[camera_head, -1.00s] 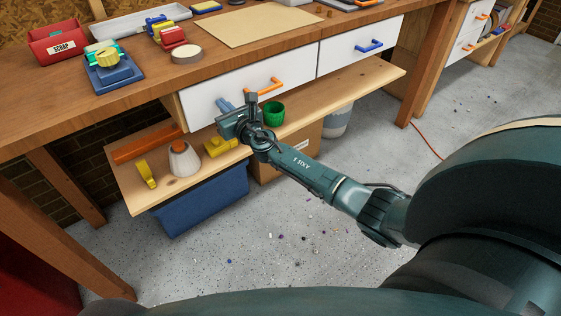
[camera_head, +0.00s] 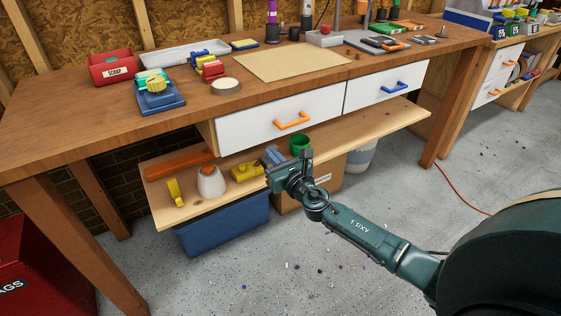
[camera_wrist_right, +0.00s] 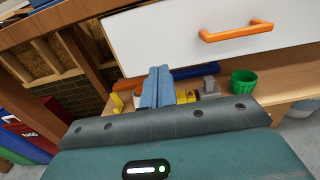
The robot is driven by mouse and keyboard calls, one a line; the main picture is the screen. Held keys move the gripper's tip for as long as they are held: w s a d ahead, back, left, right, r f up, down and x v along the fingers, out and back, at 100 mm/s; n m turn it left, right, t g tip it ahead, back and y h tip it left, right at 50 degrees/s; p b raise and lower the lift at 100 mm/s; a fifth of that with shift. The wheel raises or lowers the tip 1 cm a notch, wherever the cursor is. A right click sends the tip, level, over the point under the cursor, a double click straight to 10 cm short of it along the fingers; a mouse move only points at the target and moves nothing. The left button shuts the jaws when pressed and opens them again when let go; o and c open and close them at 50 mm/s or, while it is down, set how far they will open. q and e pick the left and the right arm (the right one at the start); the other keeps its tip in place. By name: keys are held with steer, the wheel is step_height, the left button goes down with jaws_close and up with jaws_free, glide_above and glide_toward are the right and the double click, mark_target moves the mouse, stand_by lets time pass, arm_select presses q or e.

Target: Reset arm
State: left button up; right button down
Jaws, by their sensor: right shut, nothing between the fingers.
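My right gripper (camera_head: 271,157) is shut and empty. In the head view it hangs in front of the lower shelf, below the white drawer with the orange handle (camera_head: 292,120), and apart from that handle. In the right wrist view its two blue-grey fingers (camera_wrist_right: 157,88) lie together, with the orange handle (camera_wrist_right: 237,31) to the upper right. The white drawer (camera_head: 262,122) looks closed or nearly so. My left gripper is not in view.
The lower shelf (camera_head: 190,213) holds a green cup (camera_head: 300,144), a white-and-tan cone (camera_head: 211,181) and yellow parts (camera_head: 246,172). A blue bin (camera_head: 222,228) stands below. The workbench top (camera_head: 80,108) holds a red scrap bin (camera_head: 112,69). Open floor lies in front.

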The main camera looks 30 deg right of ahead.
steer(key=s, duration=0.3)
steer(key=shift+s+d+r, duration=0.1)
steer(key=shift+s+d, duration=0.05)
steer(key=shift+s, duration=0.05)
